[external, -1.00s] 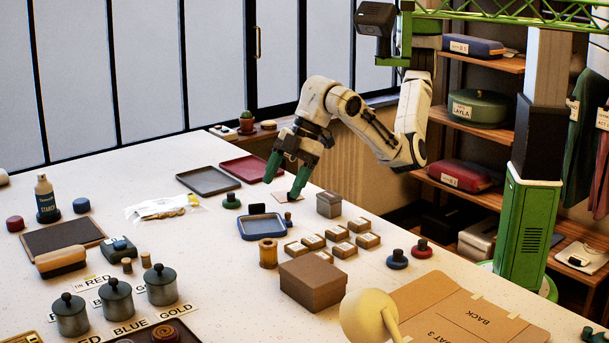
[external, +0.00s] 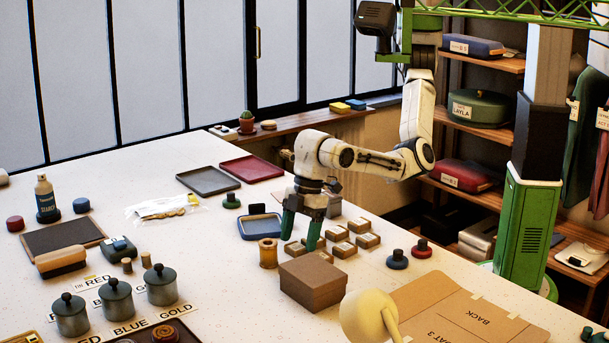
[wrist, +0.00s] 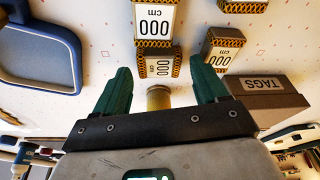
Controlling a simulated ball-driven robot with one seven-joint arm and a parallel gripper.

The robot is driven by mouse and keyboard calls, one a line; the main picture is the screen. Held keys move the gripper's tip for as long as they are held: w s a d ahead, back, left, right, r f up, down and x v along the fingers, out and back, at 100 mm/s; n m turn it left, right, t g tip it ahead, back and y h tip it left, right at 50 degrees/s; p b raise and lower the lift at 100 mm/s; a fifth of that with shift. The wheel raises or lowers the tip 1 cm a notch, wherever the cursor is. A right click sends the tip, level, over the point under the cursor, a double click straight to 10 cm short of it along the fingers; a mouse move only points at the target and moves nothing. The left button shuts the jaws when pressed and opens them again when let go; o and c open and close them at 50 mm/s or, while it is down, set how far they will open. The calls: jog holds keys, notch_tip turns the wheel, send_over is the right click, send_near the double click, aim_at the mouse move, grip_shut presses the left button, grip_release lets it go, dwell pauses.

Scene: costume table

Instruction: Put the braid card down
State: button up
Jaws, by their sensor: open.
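Several braid cards, small tan blocks with patterned braid edges and white "000 cm" labels, lie in a group on the table. One braid card (wrist: 158,66) shows between my fingertips in the wrist view, with gaps on both sides. Another braid card (wrist: 154,22) lies just beyond it, and one more (wrist: 222,45) to the right. In the external view, a braid card (external: 345,250) sits to the right of my fingers. My gripper (external: 300,240) points down, low over the group's left side; it is open (wrist: 160,78) and holds nothing. The fingers partly hide the cards there.
A blue-rimmed tray (external: 262,236) is close on the left. A wooden spool (external: 268,254) and the brown TAGS box (external: 313,284) stand in front of my gripper. Dark knobbed pieces (external: 397,260) stand to the right. The table's left middle has free room.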

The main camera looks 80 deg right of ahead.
jog(key=shift+x, duration=0.9)
jog(key=c, duration=1)
jog(key=shift+o, duration=0.2)
jog(key=shift+r, duration=0.1)
